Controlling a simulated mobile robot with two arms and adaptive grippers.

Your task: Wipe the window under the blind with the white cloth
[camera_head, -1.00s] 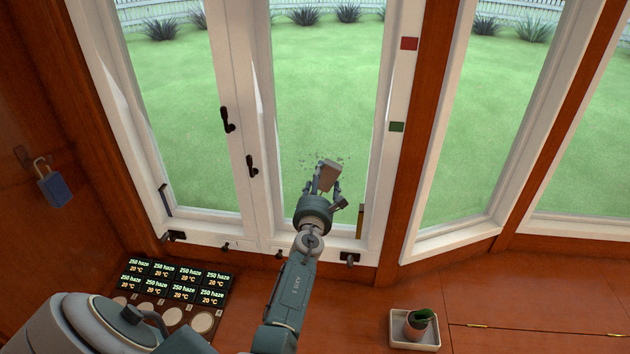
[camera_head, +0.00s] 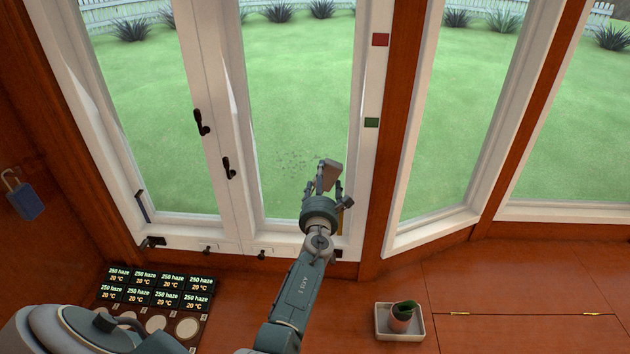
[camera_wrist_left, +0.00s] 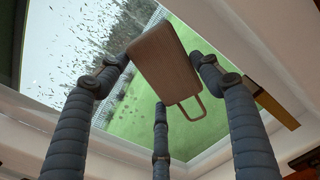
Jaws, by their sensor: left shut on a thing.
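My left gripper (camera_head: 322,186) reaches up from below in front of the window (camera_head: 290,110). It is shut on a grey-brown block (camera_head: 330,173) that shows large in the left wrist view (camera_wrist_left: 165,62), with a thin loop hanging from it. No white cloth is recognisable; the held thing looks like this block. Dark specks (camera_head: 297,160) lie on the lower pane, just left of the block. The wrist view shows many specks on the glass (camera_wrist_left: 75,40). I cannot tell whether the block touches the glass. No blind is recognisable, and my right gripper is not in view.
The white frame (camera_head: 369,150) borders the pane close to the right of my gripper. A yellowish strip (camera_wrist_left: 277,109) stands there too. Window handles (camera_head: 229,168) project at the left. Below are a display panel (camera_head: 160,286) and a cactus on a white tray (camera_head: 399,335).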

